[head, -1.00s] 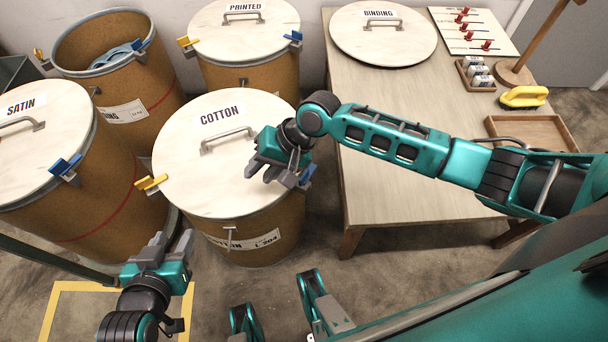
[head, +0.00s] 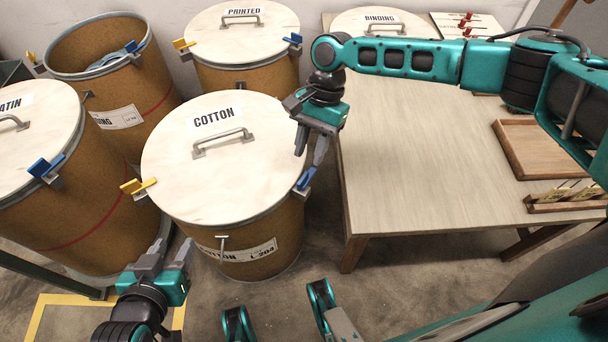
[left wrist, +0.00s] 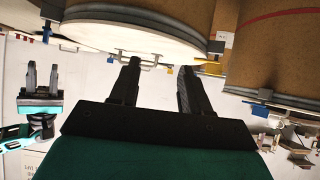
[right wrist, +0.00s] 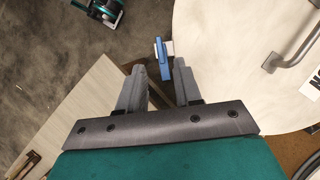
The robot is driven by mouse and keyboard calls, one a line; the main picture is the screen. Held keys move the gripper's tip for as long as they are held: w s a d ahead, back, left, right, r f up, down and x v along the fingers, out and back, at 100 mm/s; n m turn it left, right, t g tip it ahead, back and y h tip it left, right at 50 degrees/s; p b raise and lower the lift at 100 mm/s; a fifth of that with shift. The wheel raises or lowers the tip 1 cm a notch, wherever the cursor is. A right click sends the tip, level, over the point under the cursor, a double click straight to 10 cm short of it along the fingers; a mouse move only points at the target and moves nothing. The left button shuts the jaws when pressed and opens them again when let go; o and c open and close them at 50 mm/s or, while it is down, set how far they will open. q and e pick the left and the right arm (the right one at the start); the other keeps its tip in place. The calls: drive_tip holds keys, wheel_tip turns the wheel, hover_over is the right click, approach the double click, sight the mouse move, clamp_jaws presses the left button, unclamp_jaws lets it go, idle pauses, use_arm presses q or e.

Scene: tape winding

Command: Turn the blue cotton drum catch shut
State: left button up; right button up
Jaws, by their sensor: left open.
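The cotton drum (head: 222,232) has a pale round lid (head: 175,170) with a metal handle. Its blue catch (head: 306,179) is on the right side of the rim, and a yellow catch (head: 138,186) is on the left side. The blue catch (right wrist: 163,60) also shows in the right wrist view, just beyond the fingertips and near the gap between them. My right gripper (head: 310,146) is open and empty, pointing down at the lid's right edge, apart from the blue catch. My left gripper (head: 172,252) is open and empty, in front of the drum at lower left.
The table (head: 420,190) stands close on the right of the drum, with a wooden tray (head: 540,160) on it. The satin drum (head: 85,215) is at left, an open drum (head: 120,90) behind it, and the printed drum (head: 245,72) behind the cotton drum.

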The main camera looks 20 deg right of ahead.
sight(303, 177)
drive_tip(key=b+x, duration=0.1)
drive_tip(key=x, duration=0.4)
drive_tip(key=shift+f, duration=0.1)
drive_tip(key=shift+b+x, duration=0.35)
drive_tip(key=shift+x, duration=0.45)
use_arm(q)
wheel_tip(303, 177, down, 2)
drive_tip(key=shift+s+d+f, duration=0.15)
drive_tip(key=shift+f, duration=0.05)
use_arm(e)
drive_tip(key=c, duration=0.6)
clamp_jaws()
use_arm(q)
drive_tip(key=shift+r, duration=0.1)
